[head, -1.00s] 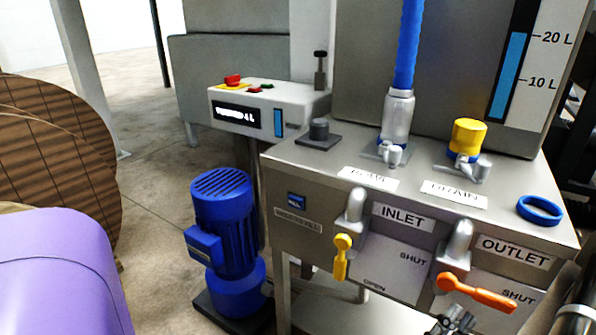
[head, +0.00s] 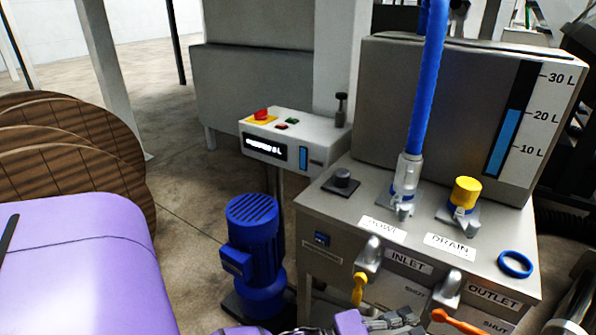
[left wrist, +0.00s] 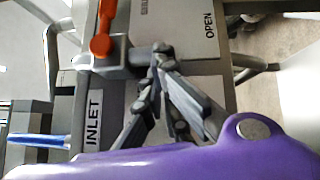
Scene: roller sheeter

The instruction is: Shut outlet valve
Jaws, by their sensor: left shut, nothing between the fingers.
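The outlet valve has an orange handle (head: 460,322) below the OUTLET label (head: 494,297) on the steel cabinet front. The handle points right and slightly down, along the SHUT side; its lower end is cut by the frame edge. In the left wrist view, the orange handle (left wrist: 102,32) lies sideways to the OPEN word (left wrist: 210,25). My left gripper (head: 408,320) is shut and empty, just left of the handle and apart from it. Its fingertips (left wrist: 160,52) show beside the valve body in the left wrist view. My right gripper is not in view.
The inlet valve's yellow handle (head: 359,289) hangs down close by on the left. A blue motor (head: 254,255) stands on the floor at left.

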